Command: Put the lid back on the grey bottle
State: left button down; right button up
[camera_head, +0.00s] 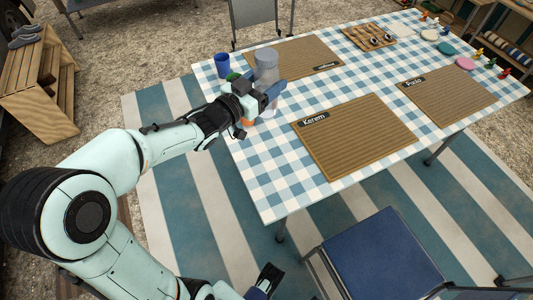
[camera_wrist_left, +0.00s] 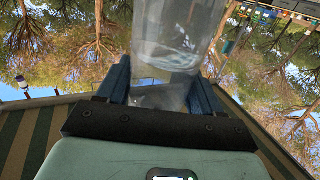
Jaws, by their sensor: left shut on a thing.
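A translucent grey cylinder, which looks like the grey bottle (camera_head: 266,60), stands upright at the far left part of the table. My left gripper (camera_head: 273,92) is shut on it. In the left wrist view the clear bottle (camera_wrist_left: 172,38) rises between the two blue fingers of my left gripper (camera_wrist_left: 161,92). I cannot make out a lid in either view. Part of my right gripper (camera_head: 268,278) shows low in the head view, below the table edge; its jaws are not clear.
A blue cup (camera_head: 222,65) and a green item (camera_head: 233,76) are close to my left gripper. An orange item (camera_head: 248,122) shows beneath it. Brown placemats (camera_head: 355,140) cover much of the checked table (camera_head: 265,175). A blue chair (camera_head: 382,250) stands at the front.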

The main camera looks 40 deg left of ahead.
pick_arm(q)
notch_tip(320, 180, down, 16)
jog(key=b, duration=0.4)
jog(key=shift+r, duration=0.2)
pick_arm(e)
jog(key=shift+t, duration=0.5)
jog(key=w+f, duration=0.1)
jog(key=f, duration=0.1)
jog(key=w+f, duration=0.1)
jog(key=shift+w+d+f, duration=0.3)
jog(key=shift+d+f, duration=0.05)
jog(key=shift+f, duration=0.05)
pick_arm(q)
notch_tip(320, 180, down, 4)
jog(key=shift+f+b, duration=0.15)
jog(key=shift+b, duration=0.45)
pick_arm(e)
jog(key=shift+w+d+f+t+h, duration=0.15)
jog(key=shift+w+d+f+h, duration=0.05)
jog(key=shift+w+f, duration=0.2)
jog(key=shift+w+d+f+t+h, duration=0.2)
jog(key=shift+w+f, duration=0.1)
jog(key=shift+w, duration=0.2)
